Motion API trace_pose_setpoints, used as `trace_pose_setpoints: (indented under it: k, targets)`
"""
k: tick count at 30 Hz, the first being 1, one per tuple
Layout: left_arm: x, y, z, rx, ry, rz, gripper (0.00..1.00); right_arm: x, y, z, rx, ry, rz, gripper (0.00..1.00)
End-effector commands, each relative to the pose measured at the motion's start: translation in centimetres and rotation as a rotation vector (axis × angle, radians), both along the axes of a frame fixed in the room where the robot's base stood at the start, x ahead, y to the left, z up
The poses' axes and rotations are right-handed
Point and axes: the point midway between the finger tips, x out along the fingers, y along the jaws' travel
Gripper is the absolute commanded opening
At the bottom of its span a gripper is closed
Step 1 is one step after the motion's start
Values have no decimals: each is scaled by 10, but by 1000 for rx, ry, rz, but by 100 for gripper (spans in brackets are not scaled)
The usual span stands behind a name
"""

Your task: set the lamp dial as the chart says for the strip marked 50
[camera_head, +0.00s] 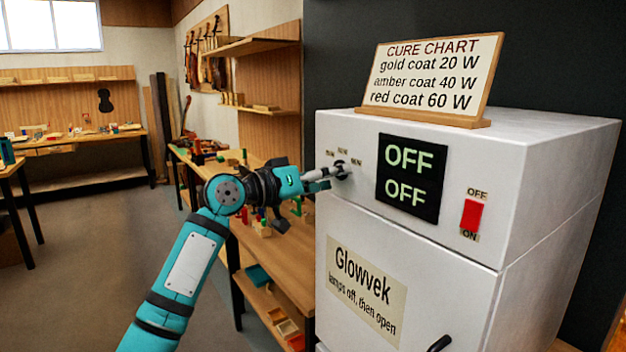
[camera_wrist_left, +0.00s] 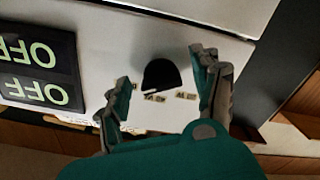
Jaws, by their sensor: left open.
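The lamp dial is a small dark knob (camera_head: 341,168) on the white cabinet's front, with small labels near it. It also shows as a black knob (camera_wrist_left: 161,74) in the left wrist view, where the picture is turned over. My left gripper (camera_head: 335,172) is open at the dial, one finger on each side; I cannot tell whether they touch it. The cure chart (camera_head: 436,70) stands on the cabinet top and reads gold coat 20 W, amber coat 40 W, red coat 60 W. No strip marked 50 can be made out. My right gripper is not in view.
The white cabinet (camera_head: 560,165) carries a black display (camera_head: 408,178) reading OFF twice and a red switch (camera_head: 470,215) marked OFF above and ON below. The door label (camera_head: 366,285) says Glowvek, lamps off, then open. A cluttered wooden bench (camera_head: 285,262) stands left of the cabinet.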

Motion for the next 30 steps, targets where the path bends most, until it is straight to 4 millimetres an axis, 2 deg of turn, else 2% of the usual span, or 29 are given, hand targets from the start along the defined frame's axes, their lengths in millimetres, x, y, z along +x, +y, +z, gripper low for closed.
trace_pose_setpoints:
  k: [12, 16, 21, 30]
  targets:
    - [-47, 67, -2, 3, 0, 3, 65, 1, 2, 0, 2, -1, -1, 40]
    - [-59, 83, -2, 3, 1, 2, 65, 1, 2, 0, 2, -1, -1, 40]
    - [-67, 92, -1, 2, 1, 0, 65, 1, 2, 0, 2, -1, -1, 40]
    - [-67, 93, -1, 2, 1, 0, 65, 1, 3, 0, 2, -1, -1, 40]
